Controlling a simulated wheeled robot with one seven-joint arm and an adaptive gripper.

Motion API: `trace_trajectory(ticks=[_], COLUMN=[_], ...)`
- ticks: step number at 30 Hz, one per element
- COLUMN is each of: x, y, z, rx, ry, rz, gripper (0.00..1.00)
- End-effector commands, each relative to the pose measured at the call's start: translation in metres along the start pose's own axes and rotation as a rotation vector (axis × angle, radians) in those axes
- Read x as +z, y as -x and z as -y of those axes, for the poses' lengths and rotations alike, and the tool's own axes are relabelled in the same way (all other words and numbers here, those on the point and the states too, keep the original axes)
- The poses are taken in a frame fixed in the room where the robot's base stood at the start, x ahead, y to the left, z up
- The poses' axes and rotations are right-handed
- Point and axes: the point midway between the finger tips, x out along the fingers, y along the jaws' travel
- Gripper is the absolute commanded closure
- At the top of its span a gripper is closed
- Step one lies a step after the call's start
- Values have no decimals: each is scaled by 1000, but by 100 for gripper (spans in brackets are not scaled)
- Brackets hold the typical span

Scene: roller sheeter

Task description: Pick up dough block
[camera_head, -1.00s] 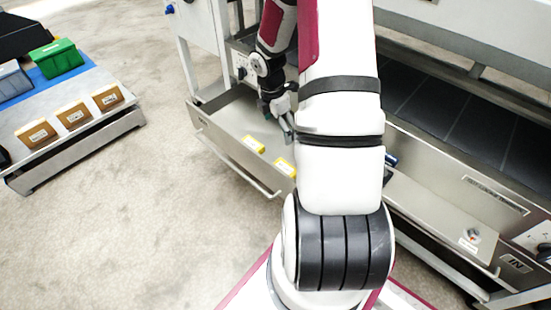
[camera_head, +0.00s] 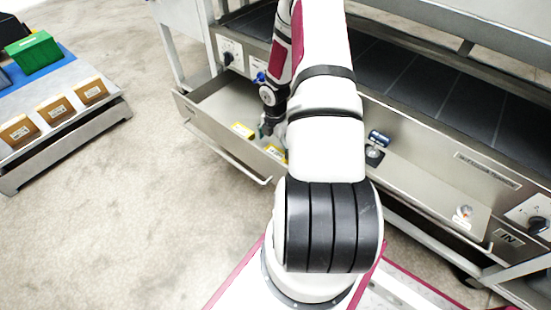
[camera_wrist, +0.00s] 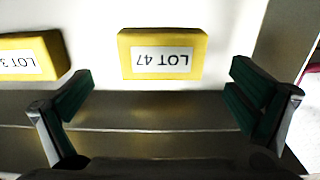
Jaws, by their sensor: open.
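A yellow dough block labelled LOT 47 (camera_wrist: 162,53) lies in the metal tray in the wrist view. It sits ahead of and between my open gripper's fingers (camera_wrist: 160,105), with space on both sides and no contact. A second yellow block (camera_wrist: 32,56), its label partly cut off, lies at the left edge beyond the left finger. In the head view two yellow blocks show in the tray, one at the left (camera_head: 242,130) and one at the right (camera_head: 275,152), partly hidden by my arm. My gripper (camera_head: 268,128) is low over the tray beside them.
The tray (camera_head: 215,140) has raised metal walls and a front handle bar. A dark conveyor belt (camera_head: 430,85) runs behind at the right. The floor between is clear.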

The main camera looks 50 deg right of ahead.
Motion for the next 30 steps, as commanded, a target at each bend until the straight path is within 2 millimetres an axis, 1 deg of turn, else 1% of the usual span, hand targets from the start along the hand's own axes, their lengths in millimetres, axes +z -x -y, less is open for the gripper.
trace_trajectory(ticks=[5,15,18,23,26,27,29,30], x=[0,1,1,2,2,2,2,2], y=[-8,-51,-54,-53,-53,-53,-53,-53], z=[0,2,2,2,2,2,2,2], rx=[-1,-1,-1,-1,-1,-1,-1,-1], ry=[0,0,0,0,0,0,0,0], rz=[0,0,0,1,0,0,0,0], gripper=[0,0,0,0,20,29,43,52])
